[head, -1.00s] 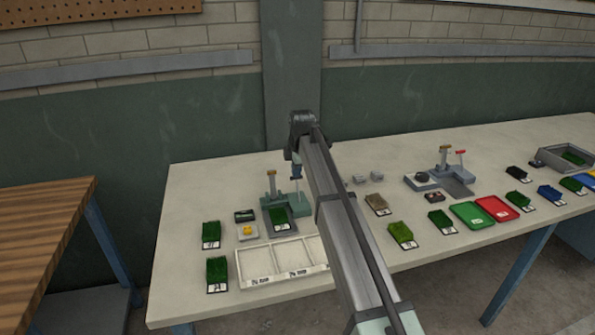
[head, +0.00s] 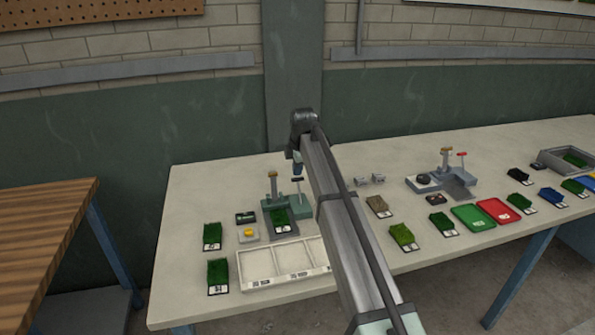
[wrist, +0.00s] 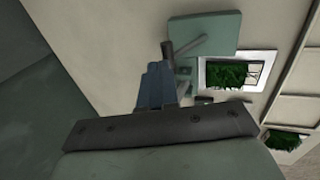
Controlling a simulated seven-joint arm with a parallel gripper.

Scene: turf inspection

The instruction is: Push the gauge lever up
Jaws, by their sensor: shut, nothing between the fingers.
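The near gauge has a green base (head: 285,208), a post with a tan top and an upright lever (head: 297,181) with a dark cross handle. The lever stands beside the post. My gripper (head: 297,168), with blue fingers, is shut and empty just above the handle. In the wrist view the gripper (wrist: 155,70) points toward the dark handle (wrist: 167,51), close to its fingertips; whether they touch I cannot tell. The gauge base (wrist: 212,30) lies beyond. A turf sample (head: 280,219) sits on the gauge's plate.
A white divided tray (head: 252,284) stands in front of the gauge. A yellow-buttoned box (head: 248,233) and turf samples (head: 212,234) are to its left. A second gauge with a red-handled lever (head: 461,154) is farther right. The table behind the near gauge is clear.

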